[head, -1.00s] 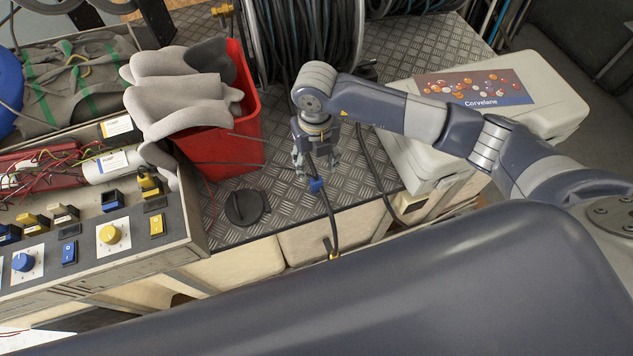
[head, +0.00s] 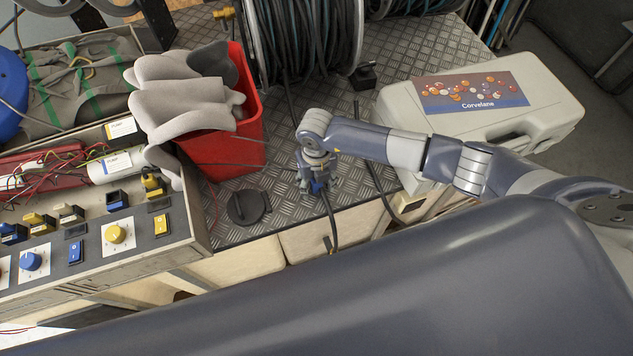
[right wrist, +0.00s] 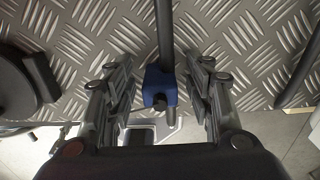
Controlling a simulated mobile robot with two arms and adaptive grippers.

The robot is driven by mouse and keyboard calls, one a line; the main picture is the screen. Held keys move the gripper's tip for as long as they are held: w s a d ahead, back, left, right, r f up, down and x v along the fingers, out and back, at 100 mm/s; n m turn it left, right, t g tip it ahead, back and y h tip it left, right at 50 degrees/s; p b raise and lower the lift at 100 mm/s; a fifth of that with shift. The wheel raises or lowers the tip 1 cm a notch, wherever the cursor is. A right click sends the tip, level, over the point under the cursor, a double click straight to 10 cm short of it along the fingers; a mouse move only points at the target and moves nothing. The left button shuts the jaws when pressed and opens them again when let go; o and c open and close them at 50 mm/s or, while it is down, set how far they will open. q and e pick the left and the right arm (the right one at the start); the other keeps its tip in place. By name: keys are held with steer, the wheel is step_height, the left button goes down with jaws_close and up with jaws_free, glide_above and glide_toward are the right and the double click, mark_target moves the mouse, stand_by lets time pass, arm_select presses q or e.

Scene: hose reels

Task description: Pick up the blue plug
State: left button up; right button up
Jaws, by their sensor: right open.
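The blue plug (right wrist: 160,88) is on a black hose (right wrist: 164,30) and shows between the two fingers of my right gripper (right wrist: 158,95) in the right wrist view. There is a gap on each side of it, and the fingers are open. In the head view my right gripper (head: 316,188) points down over the front edge of the metal deck. The blue plug (head: 319,187) is partly hidden by the fingers there. The hose hangs over the front edge below it. My left gripper is not in view.
A red bin (head: 250,125) with grey gloves (head: 185,95) stands to the left. A black round cap (head: 246,207) lies on the treaded deck (head: 290,200). A pale case (head: 540,100) is on the right, and a hose reel (head: 305,40) stands behind. A control panel (head: 115,255) is at the left.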

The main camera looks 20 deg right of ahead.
steer(key=c, duration=1.1)
steer(key=shift+c, duration=0.2)
